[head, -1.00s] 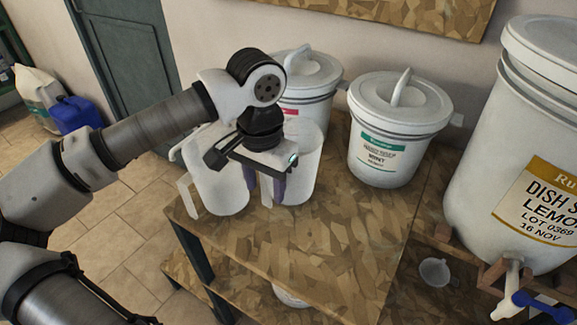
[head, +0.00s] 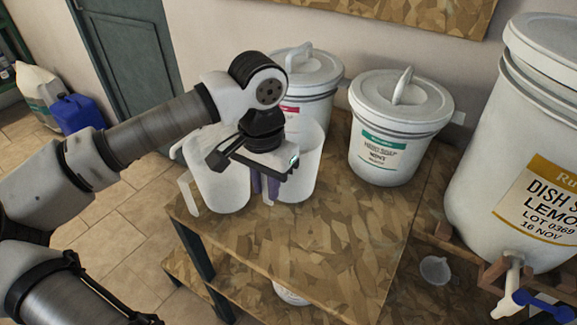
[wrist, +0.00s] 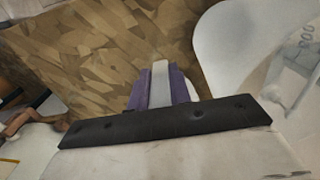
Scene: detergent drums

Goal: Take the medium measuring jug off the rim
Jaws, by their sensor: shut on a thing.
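Two pale, see-through measuring jugs stand close together on the wood-patterned table (head: 330,245) in the head view, a left jug (head: 222,188) and a right jug (head: 308,165). I cannot tell by size which is the medium one. My gripper (head: 265,190) points down between them, its purple fingers in front of the right jug. In the wrist view the fingers (wrist: 160,88) are shut on a narrow white strip, which looks like a jug handle. A white jug wall (wrist: 235,45) curves beside them, with markings at the far right. Where the strip joins is hidden.
A lidded drum (head: 300,80) stands behind the jugs and a mint drum (head: 390,135) to their right. A large lemon dish soap drum (head: 530,150) with a tap is at far right, with a small cup (head: 436,270) below. The table front is clear.

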